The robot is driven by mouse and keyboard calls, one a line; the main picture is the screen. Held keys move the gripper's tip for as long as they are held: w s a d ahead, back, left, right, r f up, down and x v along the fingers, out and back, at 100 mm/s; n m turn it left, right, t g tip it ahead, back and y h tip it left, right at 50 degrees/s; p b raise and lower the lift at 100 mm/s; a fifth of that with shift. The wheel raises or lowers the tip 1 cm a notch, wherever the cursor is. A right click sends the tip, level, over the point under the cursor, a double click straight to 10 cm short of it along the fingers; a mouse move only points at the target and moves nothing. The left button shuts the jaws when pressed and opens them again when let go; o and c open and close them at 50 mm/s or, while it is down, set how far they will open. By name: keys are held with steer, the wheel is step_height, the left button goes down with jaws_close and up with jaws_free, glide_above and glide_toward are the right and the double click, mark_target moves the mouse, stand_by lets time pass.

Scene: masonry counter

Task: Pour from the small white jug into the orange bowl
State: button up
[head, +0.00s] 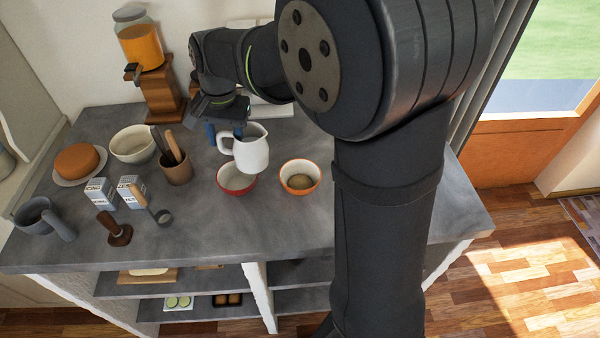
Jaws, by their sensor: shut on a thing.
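The small white jug (254,154) is in my gripper (222,134), held by its handle side, with the handle on the left. The jug looks roughly upright, in front of the back of the red bowl in the picture; its height above the counter is hard to tell. My gripper's fingers are partly hidden by the jug and arm. The orange bowl (300,192) stands on the counter just right of the jug, with something brownish inside. The jug's mouth is not over it in this view.
A red bowl (236,188) stands left of the orange bowl. A utensil pot (177,174), cream bowl (132,146), cartons (99,192), grey mug (38,215) and a juice dispenser (142,45) fill the left. The counter's front right (300,230) is clear.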

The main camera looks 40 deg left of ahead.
mark_target(260, 134)
steer(key=shift+w+d+r+g+y, duration=0.15)
steer(key=shift+w+d+g+y, duration=0.3)
steer(key=shift+d+y, duration=0.25)
steer(key=shift+w+d+r+g+y, duration=0.45)
steer(key=shift+d+r+y, duration=0.15)
steer(key=shift+r+y, duration=0.25)
steer(key=shift+w+d+f+g+y, duration=0.1)
steer(key=shift+w+d+g+y, duration=0.4)
steer(key=shift+d+y, duration=0.3)
steer(key=shift+w+d+f+g+y, duration=0.1)
steer(key=shift+w+d+g+y, duration=0.35)
steer(key=shift+d+y, duration=0.3)
steer(key=shift+w+d, duration=0.1)
steer(key=shift+d, duration=0.15)
steer(key=shift+w+d+g+y, duration=0.25)
steer(key=shift+d+g+y, duration=0.1)
steer(key=shift+y, duration=0.25)
steer(key=shift+w+d+r+g+y, duration=0.25)
steer(key=shift+d+r+g+y, duration=0.15)
steer(key=shift+r+g+y, duration=0.25)
stand_by(3.4)
